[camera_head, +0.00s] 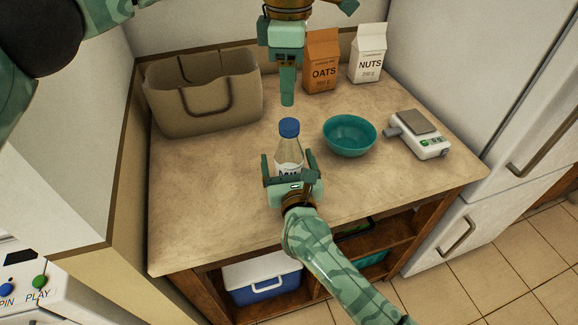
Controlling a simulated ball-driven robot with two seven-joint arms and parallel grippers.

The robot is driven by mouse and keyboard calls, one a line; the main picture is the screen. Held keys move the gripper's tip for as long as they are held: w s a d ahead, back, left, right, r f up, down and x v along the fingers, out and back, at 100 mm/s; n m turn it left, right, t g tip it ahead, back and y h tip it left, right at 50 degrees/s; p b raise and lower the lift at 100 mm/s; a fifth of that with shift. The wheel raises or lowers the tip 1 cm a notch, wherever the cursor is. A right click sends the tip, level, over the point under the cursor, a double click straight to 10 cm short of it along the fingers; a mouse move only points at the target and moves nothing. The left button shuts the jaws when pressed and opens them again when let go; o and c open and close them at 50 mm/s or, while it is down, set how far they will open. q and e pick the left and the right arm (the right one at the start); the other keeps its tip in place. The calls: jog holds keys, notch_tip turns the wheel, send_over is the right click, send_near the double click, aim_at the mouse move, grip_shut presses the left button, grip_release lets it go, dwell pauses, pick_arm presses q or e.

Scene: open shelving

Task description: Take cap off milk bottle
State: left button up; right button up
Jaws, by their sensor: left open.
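The milk bottle (289,157) stands upright on the counter, clear with a white label and a blue cap (289,127) on top. My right gripper (289,163) comes from the front, with one finger on each side of the bottle's body. Small gaps seem to show between its fingers and the bottle, and its palm hides the bottle's lower part. My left gripper (287,100) points down from above, higher than the cap and apart from it. It is open, seen side-on so that one finger covers the other, and nothing shows in it.
A teal bowl (349,151) is right of the bottle, with a white scale (418,143) farther right. An oats carton (322,75) and a nuts carton (367,66) stand at the back. A beige bag (165,112) is at the left. The counter's front left (195,210) is clear.

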aim_at(289, 123)
jog(key=shift+w, duration=0.15)
jog(key=c, duration=1.7)
grip_shut()
pick_arm(q)
jog(key=m, duration=0.5)
jog(key=shift+m, duration=0.4)
jog(key=m, duration=0.7)
jog(key=shift+f+m, duration=0.25)
jog(key=shift+m, duration=0.05)
notch_tip(289, 123, down, 8)
jog(key=shift+r, duration=0.25)
